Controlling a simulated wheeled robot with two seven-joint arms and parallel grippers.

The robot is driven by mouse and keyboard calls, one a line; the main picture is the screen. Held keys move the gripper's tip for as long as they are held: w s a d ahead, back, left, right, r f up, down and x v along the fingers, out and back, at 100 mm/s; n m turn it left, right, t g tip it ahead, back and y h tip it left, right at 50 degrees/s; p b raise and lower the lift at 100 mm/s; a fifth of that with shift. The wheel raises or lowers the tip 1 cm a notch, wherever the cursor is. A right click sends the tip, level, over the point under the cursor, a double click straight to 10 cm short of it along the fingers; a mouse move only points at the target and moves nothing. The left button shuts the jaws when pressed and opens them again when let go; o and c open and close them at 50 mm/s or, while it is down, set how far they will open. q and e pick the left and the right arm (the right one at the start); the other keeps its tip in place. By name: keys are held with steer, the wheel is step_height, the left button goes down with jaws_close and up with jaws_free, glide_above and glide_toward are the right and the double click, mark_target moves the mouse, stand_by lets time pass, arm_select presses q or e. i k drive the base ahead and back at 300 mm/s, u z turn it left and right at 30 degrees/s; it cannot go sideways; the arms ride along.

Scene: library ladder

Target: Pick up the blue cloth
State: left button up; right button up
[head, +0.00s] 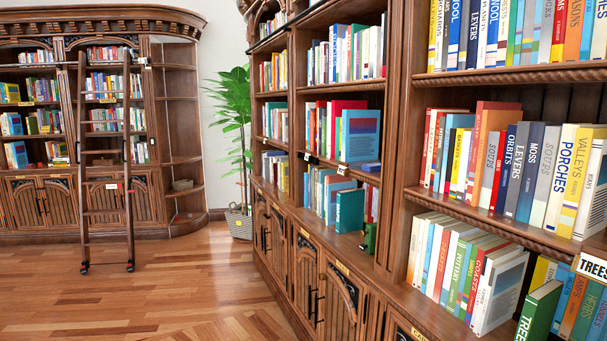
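I see no clear blue cloth in the head view. A small flat blue thing (371,167) lies on the middle shelf of the right-hand bookcase, beside an upright blue book (360,135). It is too small to tell whether it is a folded cloth or a book. Neither of my grippers is in view.
A tall wooden bookcase (400,205) full of books runs along the right. A wheeled wooden ladder (128,150) leans at the far left bookcase (30,236). A potted plant (239,222) stands in the corner. The wooden floor (170,290) is clear.

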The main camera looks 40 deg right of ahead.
mark_target(371, 168)
steer(key=i, duration=2.05)
steer(key=z, duration=0.7)
steer(key=i, duration=1.6)
steer(key=z, duration=1.2)
